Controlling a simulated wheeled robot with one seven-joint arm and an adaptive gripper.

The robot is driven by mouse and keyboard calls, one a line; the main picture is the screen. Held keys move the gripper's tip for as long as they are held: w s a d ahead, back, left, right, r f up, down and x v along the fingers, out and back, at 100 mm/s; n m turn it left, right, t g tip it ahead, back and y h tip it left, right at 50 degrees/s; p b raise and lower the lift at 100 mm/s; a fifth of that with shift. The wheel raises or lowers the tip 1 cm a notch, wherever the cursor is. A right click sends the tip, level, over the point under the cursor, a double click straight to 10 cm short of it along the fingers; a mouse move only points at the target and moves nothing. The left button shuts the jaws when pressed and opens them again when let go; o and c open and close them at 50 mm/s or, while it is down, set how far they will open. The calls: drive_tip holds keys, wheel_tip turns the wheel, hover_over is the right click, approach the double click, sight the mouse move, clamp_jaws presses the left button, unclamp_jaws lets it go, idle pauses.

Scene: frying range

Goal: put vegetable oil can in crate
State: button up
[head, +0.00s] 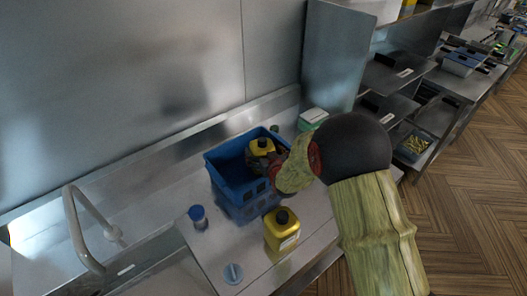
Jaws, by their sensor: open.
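A blue crate (232,192) with slotted sides stands on the steel counter. A yellow can (262,146) with a dark cap shows inside the crate, towards its back right. Another yellow can (281,232) with a dark cap and a pale label stands upright on the counter in front of the crate. I cannot read which is the vegetable oil can. My gripper (262,162) is open at the crate's right part, close by the can inside. Whether its fingers touch that can is unclear. My arm hides part of the crate's right side.
A blue-capped jar (198,217) stands left of the crate. A round grey-blue lid or small container (233,273) is near the counter's front edge. A green-and-white box (313,118) is behind right. A sink tap (85,230) rises at the left.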

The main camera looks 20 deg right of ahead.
drive_tip(key=shift+s+f+p, duration=0.25)
drive_tip(key=shift+s+p, duration=0.15)
drive_tip(key=shift+p, duration=0.3)
drive_tip(key=s+r, duration=0.1)
drive_tip(key=s, duration=0.1)
drive_tip(key=s+r, duration=0.3)
drive_tip(key=s, duration=0.1)
drive_tip(key=shift+s+r+p, duration=0.15)
drive_tip(key=shift+r+p, duration=0.2)
drive_tip(key=s+r+g, duration=0.4)
drive_tip(key=s+r, duration=0.7)
drive_tip(key=r, duration=0.3)
drive_tip(key=s+a+r+g, duration=0.1)
drive_tip(key=s+r+g, duration=0.1)
drive_tip(key=s, duration=0.9)
drive_tip(key=s+r+g, duration=0.2)
drive_tip(key=s+r, duration=0.1)
drive_tip(key=s, duration=0.9)
drive_tip(key=shift+s+a+r, duration=0.25)
drive_tip(key=shift+a, duration=0.15)
